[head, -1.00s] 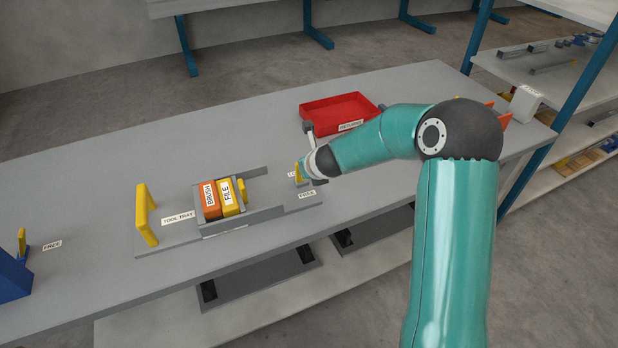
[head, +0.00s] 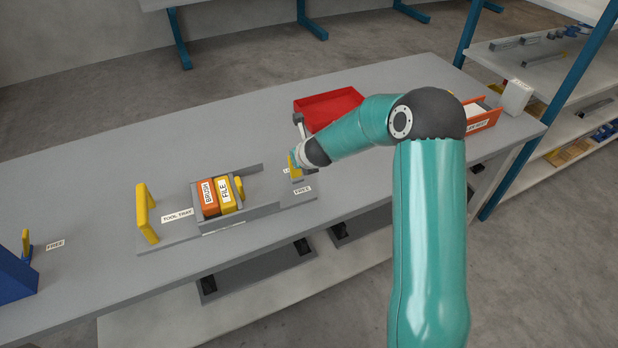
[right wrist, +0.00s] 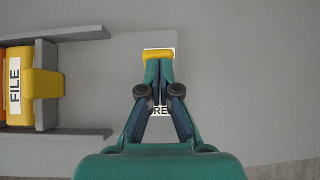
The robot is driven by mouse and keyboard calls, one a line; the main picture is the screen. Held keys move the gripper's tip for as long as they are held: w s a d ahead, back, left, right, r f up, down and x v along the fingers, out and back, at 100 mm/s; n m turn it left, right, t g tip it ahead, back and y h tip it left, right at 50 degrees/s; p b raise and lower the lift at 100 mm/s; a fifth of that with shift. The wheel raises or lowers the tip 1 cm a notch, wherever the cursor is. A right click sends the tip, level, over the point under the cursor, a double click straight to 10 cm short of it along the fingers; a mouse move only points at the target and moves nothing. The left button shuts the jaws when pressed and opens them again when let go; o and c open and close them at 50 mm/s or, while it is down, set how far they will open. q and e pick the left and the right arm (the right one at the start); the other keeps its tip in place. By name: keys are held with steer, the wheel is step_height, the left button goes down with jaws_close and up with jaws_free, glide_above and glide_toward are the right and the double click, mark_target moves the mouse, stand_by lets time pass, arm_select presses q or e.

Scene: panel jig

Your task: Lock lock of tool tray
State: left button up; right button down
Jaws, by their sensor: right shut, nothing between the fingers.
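The grey tool tray (head: 270,209) lies on the bench and holds an orange BRUSH block (head: 209,197) and a yellow FILE block (head: 226,194). A yellow handle (head: 145,213) stands at its left end. The yellow lock lever (head: 294,168) is at its right end, between a mostly hidden label and a FREE label (head: 303,190). My right gripper (right wrist: 158,68) is shut and empty, its fingertips right at the lever (right wrist: 158,54); I cannot tell whether they touch it. My left gripper is out of view.
A red tray (head: 328,108) lies behind my right arm. An orange bin (head: 483,118) and a white container (head: 516,97) stand at the bench's right end. A blue fixture (head: 15,275) with a yellow lever (head: 26,242) is at far left. The bench behind the tool tray is clear.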

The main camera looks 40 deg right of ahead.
steer(key=shift+r, duration=0.15)
steer(key=shift+r+p, duration=0.7)
steer(key=w+r+p+v, duration=0.1)
steer(key=p+v, duration=0.2)
steer(key=v, duration=1)
steer(key=shift+p, duration=0.3)
steer(key=shift+d, duration=0.15)
